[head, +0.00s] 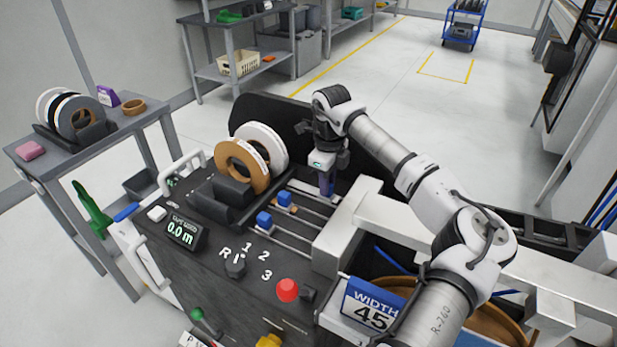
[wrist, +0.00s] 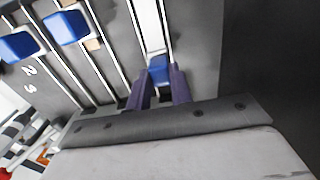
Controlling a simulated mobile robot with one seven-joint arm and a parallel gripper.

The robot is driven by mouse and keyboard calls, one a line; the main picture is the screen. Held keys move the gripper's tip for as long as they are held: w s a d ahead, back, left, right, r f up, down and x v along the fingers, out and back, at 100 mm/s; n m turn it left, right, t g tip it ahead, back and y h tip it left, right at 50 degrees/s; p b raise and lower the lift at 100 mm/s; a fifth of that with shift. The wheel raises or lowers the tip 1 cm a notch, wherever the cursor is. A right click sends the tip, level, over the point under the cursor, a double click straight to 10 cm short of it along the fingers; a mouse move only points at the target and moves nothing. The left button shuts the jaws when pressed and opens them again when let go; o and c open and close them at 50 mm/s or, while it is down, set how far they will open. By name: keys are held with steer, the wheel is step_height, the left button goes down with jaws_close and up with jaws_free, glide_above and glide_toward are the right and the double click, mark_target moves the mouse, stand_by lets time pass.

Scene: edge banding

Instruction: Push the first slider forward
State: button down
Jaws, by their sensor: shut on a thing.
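My gripper (head: 327,184) is pointed down at the slider rails on the dark machine top, and it also shows in the wrist view (wrist: 161,78). Its purple fingers are shut on the first slider's blue knob (wrist: 159,67), on the rail pair at the far side. In the head view the fingers hide that knob. Two other sliders with blue knobs stand apart from my gripper: a middle one (head: 285,198) and a near one (head: 264,220). Both also show at the left of the wrist view, the middle one (wrist: 67,27) and the near one (wrist: 15,44).
Tape rolls (head: 243,165) stand left of the rails. A light grey housing (head: 345,230) borders the rails on the right. A display reading 0.0 m (head: 184,232), a dial (head: 235,266) and a red button (head: 288,290) sit on the near panel.

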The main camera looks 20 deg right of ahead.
mark_target(335, 202)
steer(key=shift+s+d, duration=0.7)
steer(key=shift+d, duration=0.05)
steer(key=c, duration=1.2)
jaws_free()
steer(key=shift+s+d, duration=0.1)
steer(key=shift+c, duration=0.2)
steer(key=shift+r, duration=0.25)
step_height(335, 202, up, 13)
steer(key=b, duration=0.2)
steer(key=shift+r, duration=0.15)
